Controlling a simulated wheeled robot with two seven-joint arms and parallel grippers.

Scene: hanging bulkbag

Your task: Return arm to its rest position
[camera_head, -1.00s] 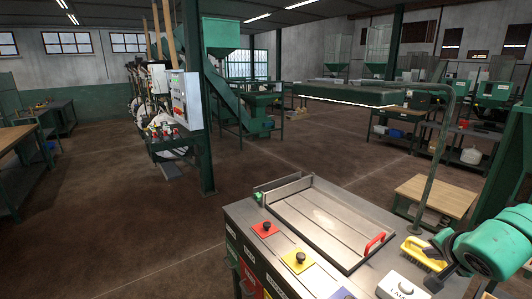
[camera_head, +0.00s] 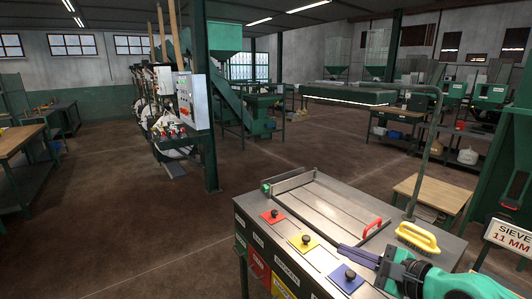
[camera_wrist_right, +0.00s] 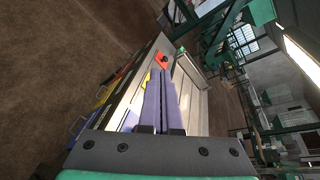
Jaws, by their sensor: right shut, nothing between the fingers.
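My right gripper (camera_head: 357,256) comes in from the lower right in the head view, over the front right part of the metal workbench (camera_head: 350,205). Its purple fingers are together with nothing between them. They also show in the right wrist view (camera_wrist_right: 161,90), pointing along the bench top toward the red plate. My left gripper is not in view.
The bench carries a red plate (camera_head: 272,215), a yellow plate (camera_head: 305,242) and a blue plate (camera_head: 346,277), each with a dark knob. A yellow-handled brush (camera_head: 418,237) and a red handle (camera_head: 371,227) are near the gripper. A sieve sign (camera_head: 512,238) stands right.

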